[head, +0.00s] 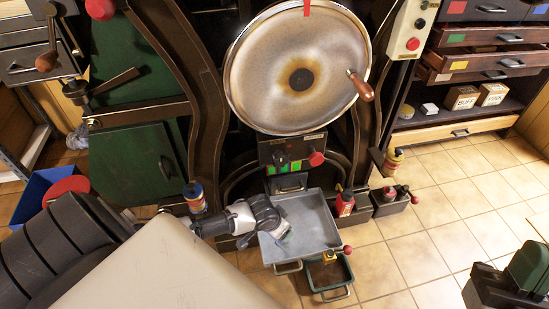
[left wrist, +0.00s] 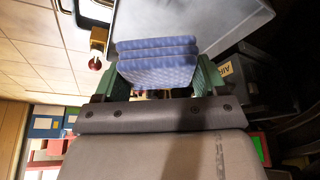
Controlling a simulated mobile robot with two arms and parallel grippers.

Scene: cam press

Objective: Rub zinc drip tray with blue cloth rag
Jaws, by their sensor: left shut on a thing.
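The zinc drip tray (head: 318,229) is a shallow grey metal tray below the big round plate, with a handle at its front. Its grey surface also shows at the top of the left wrist view (left wrist: 190,18). My left gripper (head: 280,232) reaches in from the left, over the left part of the tray. It is shut on the blue cloth rag (left wrist: 158,62), a folded, layered pad between the green fingers. The rag appears to be against or just above the tray floor; contact is hidden.
A dark bin (head: 331,275) with a yellow-topped item sits below the tray's front. A red bottle (head: 345,204) stands right of the tray, and a striped can (head: 194,196) left. The round plate (head: 298,70) hangs above.

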